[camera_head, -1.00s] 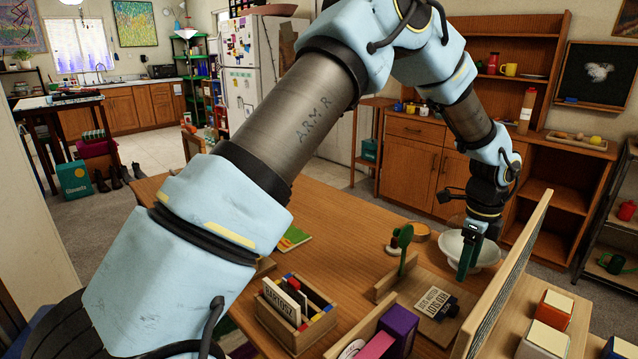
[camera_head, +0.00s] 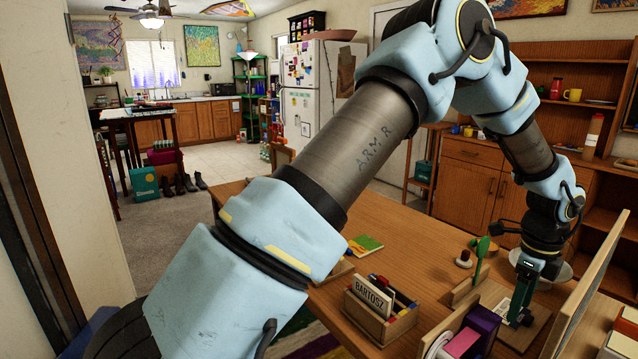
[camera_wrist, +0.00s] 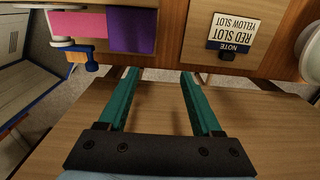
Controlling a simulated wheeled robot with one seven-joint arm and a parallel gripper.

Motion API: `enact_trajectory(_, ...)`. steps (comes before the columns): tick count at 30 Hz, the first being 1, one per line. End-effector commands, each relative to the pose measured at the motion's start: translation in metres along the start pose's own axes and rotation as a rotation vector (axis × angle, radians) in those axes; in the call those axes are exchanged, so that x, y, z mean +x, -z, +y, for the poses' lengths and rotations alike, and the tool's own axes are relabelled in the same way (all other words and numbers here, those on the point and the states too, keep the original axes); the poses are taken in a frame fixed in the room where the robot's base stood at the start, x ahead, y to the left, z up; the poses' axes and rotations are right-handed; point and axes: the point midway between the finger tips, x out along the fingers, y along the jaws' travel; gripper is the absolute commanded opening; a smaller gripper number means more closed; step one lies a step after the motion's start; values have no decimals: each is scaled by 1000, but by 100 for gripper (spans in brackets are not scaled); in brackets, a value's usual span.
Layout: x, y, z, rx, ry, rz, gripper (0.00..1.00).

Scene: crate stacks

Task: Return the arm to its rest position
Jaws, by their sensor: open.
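My arm stretches from the lower left over the wooden table (camera_head: 400,240) and bends down at the right in the head view. My gripper (camera_head: 519,312) points down near the table's right end, beside a note card on a board. In the wrist view my gripper (camera_wrist: 158,75) shows two green fingers set wide apart with nothing between them. The note card (camera_wrist: 233,33), reading "RED SLOT YELLOW SLOT", lies ahead and to the right of the fingers. A purple block (camera_wrist: 131,30) and a pink block (camera_wrist: 80,24) lie ahead and to the left.
A wooden box (camera_head: 376,326) with a "BARTOSZ" card stands on the table. A green paddle-like item (camera_head: 481,257) stands upright left of my gripper. A white bowl (camera_head: 560,268) is behind it. A tall panel (camera_head: 590,285) rises close on the right.

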Motion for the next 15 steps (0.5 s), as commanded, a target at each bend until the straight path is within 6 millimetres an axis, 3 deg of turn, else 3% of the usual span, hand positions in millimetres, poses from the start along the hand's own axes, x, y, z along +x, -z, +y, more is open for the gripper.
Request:
enact_trajectory(9,-12,-42,14,-165,7,-6,66)
enact_trajectory(15,-23,-85,33,-348,16,-12,66)
